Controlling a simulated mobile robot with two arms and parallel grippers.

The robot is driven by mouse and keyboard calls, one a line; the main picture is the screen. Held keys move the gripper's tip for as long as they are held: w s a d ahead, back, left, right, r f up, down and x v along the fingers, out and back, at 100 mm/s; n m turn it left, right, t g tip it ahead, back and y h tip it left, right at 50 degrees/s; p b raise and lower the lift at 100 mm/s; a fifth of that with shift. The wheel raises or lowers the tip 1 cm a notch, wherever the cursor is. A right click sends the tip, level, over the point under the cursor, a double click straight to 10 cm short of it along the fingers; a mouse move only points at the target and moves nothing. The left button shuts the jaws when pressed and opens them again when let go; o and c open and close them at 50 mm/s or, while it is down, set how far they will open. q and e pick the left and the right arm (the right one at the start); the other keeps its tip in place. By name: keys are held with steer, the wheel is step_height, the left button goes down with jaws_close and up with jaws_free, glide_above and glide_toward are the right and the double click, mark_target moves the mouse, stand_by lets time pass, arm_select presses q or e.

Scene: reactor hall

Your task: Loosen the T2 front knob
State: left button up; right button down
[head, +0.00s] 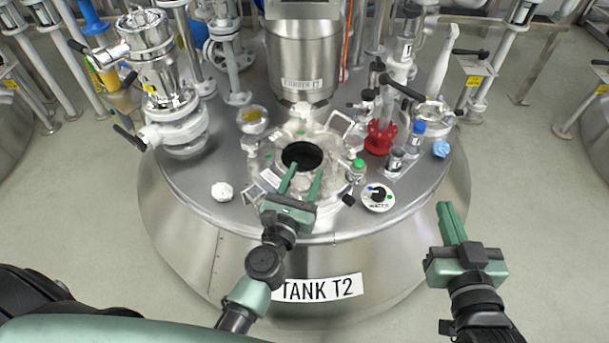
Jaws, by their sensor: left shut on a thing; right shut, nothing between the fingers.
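Tank T2 (190,255) is a large steel vessel with a "TANK T2" label on its front. On its top is a round pale port (262,163) with a dark opening in the middle. My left gripper (302,177) reaches over the front edge of this port. Its fingers are shut on a small pale part at the port's front, which looks like the front knob (301,181). The fingers hide most of it, so I cannot tell how far it is turned. My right gripper (447,208) is shut and empty, off the tank's right front side.
Behind are a steel cylinder (302,55) and a red flanged fitting (380,138). The floor at right is clear.

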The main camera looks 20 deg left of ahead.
mark_target(298, 194)
arm_select(q)
steer(key=shift+f, duration=0.15)
steer(key=o, duration=1.4)
steer(key=shift+s, duration=0.3)
steer(key=s+b, duration=0.2)
steer(key=s, duration=0.5)
steer(key=shift+s, duration=0.15)
arm_select(e)
step_height(298, 194, up, 11)
steer(key=s+a+t+y, duration=0.1)
steer(key=t+y, duration=0.1)
steer(key=t, duration=0.4)
steer(key=shift+a+t, duration=0.15)
steer(key=shift+t, duration=0.15)
